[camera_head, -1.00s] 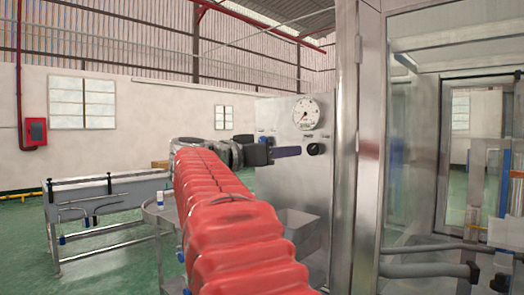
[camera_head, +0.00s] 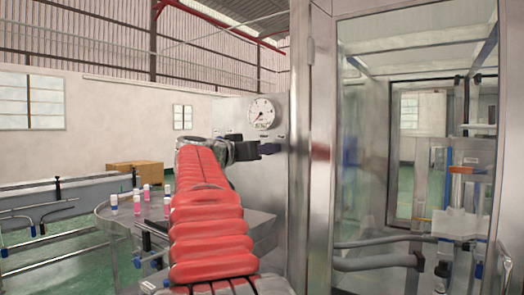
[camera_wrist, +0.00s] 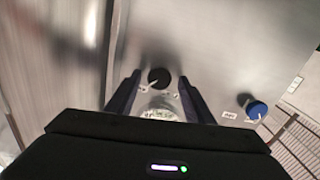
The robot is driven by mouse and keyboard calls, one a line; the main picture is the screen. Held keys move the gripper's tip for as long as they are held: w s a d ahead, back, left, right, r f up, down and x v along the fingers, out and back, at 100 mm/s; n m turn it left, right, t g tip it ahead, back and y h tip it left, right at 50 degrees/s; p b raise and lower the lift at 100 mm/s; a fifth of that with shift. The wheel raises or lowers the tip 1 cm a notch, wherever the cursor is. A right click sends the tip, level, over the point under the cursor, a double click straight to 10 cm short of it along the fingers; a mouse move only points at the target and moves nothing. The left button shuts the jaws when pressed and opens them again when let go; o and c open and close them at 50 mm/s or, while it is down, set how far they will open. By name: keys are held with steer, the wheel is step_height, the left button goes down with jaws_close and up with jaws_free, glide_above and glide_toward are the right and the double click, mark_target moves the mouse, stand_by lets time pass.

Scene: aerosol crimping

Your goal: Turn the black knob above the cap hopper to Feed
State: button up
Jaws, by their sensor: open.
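The black knob (camera_wrist: 159,77) is on a steel panel (camera_wrist: 205,50) in the wrist view, ahead of my gripper and between the lines of its two fingers. A pale mark shows at its lower left edge; the small labels beside it are too blurred to read. My gripper (camera_wrist: 155,92) is open and empty, with no clear contact with the knob. In the head view my gripper (camera_head: 270,147) is beside the panel, below the gauge, and the knob is hidden there. The cap hopper cannot be made out now.
A blue knob (camera_wrist: 256,109) is to the right there. A steel post (camera_head: 301,150) and glazed cabinet (camera_head: 415,150) stand right. Several small bottles (camera_head: 147,192) stand on a table.

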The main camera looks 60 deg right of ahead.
steer(key=shift+c, duration=0.6)
steer(key=c, duration=0.9)
steer(key=shift+a, duration=0.1)
steer(key=shift+c, duration=0.2)
